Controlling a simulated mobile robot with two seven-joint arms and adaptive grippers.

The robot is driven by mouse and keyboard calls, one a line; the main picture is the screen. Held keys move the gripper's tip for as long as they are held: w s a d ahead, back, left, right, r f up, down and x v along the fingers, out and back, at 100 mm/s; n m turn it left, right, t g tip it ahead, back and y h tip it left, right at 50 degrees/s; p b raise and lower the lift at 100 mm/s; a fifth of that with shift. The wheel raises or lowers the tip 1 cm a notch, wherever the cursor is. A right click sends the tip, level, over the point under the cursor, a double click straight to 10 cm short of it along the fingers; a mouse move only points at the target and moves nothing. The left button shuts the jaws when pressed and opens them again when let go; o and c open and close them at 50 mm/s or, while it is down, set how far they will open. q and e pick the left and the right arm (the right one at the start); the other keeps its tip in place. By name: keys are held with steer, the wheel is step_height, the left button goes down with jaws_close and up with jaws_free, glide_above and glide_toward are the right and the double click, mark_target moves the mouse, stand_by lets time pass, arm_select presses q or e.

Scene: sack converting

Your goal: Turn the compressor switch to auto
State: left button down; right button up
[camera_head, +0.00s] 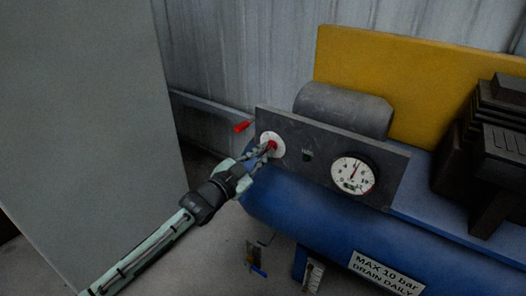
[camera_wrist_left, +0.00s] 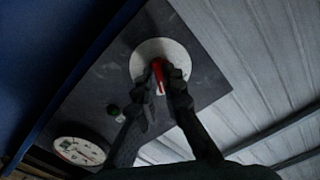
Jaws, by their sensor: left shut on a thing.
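The compressor switch (camera_head: 271,144) is a red knob on a round white dial (camera_head: 277,151) at the left end of the dark panel (camera_head: 310,150). My left gripper (camera_head: 265,149) is at the dial, shut on the red switch. In the left wrist view the switch (camera_wrist_left: 159,79) stands between the two fingertips of my left gripper (camera_wrist_left: 160,85), in front of the white dial (camera_wrist_left: 150,55). The fingers hide part of the dial, and its markings are not readable. My right gripper is not in view.
A pressure gauge (camera_head: 353,175) sits to the right on the panel, with a small dark button (camera_head: 307,157) between. A red lever (camera_head: 242,127) sticks out left of the panel. The blue tank (camera_head: 300,215) lies below, and a grey cabinet (camera_head: 85,120) stands left.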

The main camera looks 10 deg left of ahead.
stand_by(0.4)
arm_select(q)
steer(key=c, duration=1.6)
jaws_free()
steer(key=shift+c, duration=0.2)
steer(key=v, duration=1.2)
steer(key=s+a+f+n+g+y+p, duration=0.1)
steer(key=s+a+f+n+g+y, duration=0.3)
steer(key=f, duration=0.5)
steer(key=s+a+f+n+g+y+p, duration=0.1)
steer(key=s+a+f+n+g+y, duration=0.15)
steer(key=s+f, duration=0.45)
steer(key=s+a+f+n+g+y, duration=0.1)
steer(key=s+f+n+g, duration=0.1)
steer(key=s+f+g, duration=0.5)
steer(key=s+f, duration=0.3)
steer(key=s, duration=0.4)
steer(key=shift+a+y+p, duration=0.2)
steer(key=shift+y+p, duration=0.15)
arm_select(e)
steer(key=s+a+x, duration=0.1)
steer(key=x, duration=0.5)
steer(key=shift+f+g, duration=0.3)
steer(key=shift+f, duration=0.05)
